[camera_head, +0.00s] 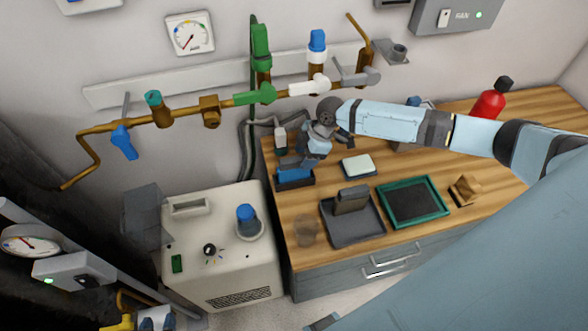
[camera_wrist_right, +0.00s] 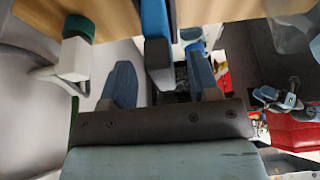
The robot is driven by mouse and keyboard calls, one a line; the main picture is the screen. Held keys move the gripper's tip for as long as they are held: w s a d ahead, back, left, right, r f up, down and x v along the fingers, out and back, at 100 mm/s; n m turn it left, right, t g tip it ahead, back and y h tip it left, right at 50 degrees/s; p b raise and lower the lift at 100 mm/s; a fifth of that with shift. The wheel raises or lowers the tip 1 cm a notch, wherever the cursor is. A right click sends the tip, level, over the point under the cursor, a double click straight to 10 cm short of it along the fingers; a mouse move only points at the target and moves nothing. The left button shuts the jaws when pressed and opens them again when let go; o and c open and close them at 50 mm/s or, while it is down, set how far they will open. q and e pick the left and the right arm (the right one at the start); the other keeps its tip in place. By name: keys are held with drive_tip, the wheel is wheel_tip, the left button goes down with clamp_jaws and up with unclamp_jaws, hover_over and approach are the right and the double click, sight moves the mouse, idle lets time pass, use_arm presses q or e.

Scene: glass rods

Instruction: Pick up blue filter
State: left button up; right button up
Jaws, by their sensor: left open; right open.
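Several blue-topped items are in the head view, and I cannot tell for sure which is the blue filter. A dark tray with a blue item (camera_head: 294,175) stands at the table's left end. My right gripper (camera_head: 302,158) reaches in from the right, pointing down just above the tray's blue item. It is open and appears empty. Its blue-grey fingers (camera_wrist_right: 180,62) show in the right wrist view, with a blue shape (camera_wrist_right: 120,86) beside them.
A wooden table (camera_head: 465,215) holds a grey tray (camera_head: 352,232), a green-rimmed tray (camera_head: 443,205), a white pad (camera_head: 358,165) and a red bottle (camera_head: 489,103). The white machine (camera_head: 217,265) stands left of it. Brown pipework with valves (camera_head: 211,111) runs along the wall.

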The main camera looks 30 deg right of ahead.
sight(293, 159)
drive_tip(key=a, duration=0.3)
drive_tip(key=shift+w+p, duration=0.4)
drive_tip(key=shift+p+x, duration=0.3)
drive_tip(key=shift+x, duration=0.9)
drive_tip(key=shift+f, duration=0.35)
drive_tip(key=c, duration=1)
